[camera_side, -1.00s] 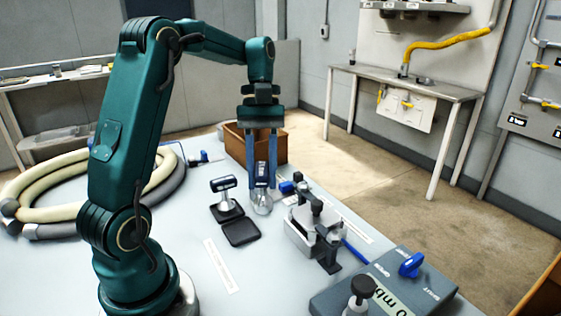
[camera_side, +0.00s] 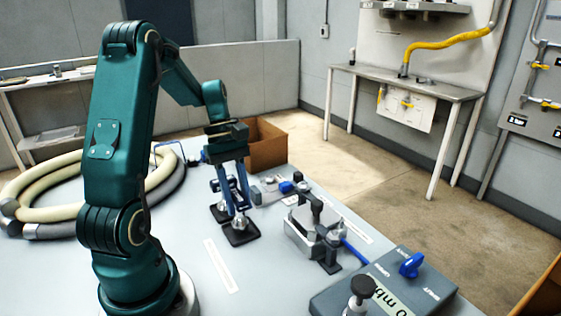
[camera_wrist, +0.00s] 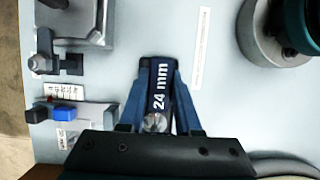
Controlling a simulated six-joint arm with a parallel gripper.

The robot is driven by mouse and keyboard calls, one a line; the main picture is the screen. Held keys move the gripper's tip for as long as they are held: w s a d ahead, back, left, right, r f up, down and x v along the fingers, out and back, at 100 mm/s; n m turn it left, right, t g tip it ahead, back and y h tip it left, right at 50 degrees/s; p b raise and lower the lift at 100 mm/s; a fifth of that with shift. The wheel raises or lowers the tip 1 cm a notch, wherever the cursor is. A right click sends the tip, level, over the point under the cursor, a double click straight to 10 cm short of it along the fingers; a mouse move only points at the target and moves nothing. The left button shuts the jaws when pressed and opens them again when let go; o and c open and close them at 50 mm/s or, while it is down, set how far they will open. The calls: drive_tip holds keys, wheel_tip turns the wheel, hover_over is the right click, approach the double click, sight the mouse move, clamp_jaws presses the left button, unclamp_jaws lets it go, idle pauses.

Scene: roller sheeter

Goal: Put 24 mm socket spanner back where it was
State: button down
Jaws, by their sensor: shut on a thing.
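My gripper (camera_side: 239,213) is shut on the 24 mm socket spanner (camera_side: 240,224), a silver tool with a dark blue handle. In the wrist view the handle of the 24 mm socket spanner (camera_wrist: 160,85) shows its white "24 mm" lettering between my fingers. The spanner is at the near black pad (camera_side: 241,238), and its lower end is over or on that pad; I cannot tell whether it touches. A second spanner (camera_side: 221,186) stands on the far black pad (camera_side: 218,213), partly hidden behind my fingers.
A metal clamp fixture (camera_side: 312,235) stands right of the pads, with a blue-handled part (camera_side: 286,187) behind it. A brown box (camera_side: 265,145) is at the back. A grey box with a blue lever (camera_side: 410,266) is at front right. Coiled hoses (camera_side: 60,195) lie at left.

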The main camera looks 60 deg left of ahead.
drive_tip(key=shift+f, duration=0.3)
drive_tip(key=shift+f, duration=0.1)
drive_tip(key=c, duration=0.6)
unclamp_jaws()
drive_tip(key=v, duration=1.2)
drive_tip(key=s+d+m+t+y, duration=0.2)
drive_tip(key=d+m, duration=0.7)
drive_tip(key=d, duration=0.1)
drive_tip(key=s+d+f+m+t+y, duration=0.1)
drive_tip(key=s+d+m+t+y, duration=0.1)
drive_tip(key=d+m, duration=0.7)
drive_tip(key=shift+s+d+t, duration=0.4)
drive_tip(key=shift+s+t, duration=0.1)
drive_tip(key=shift+t, duration=0.3)
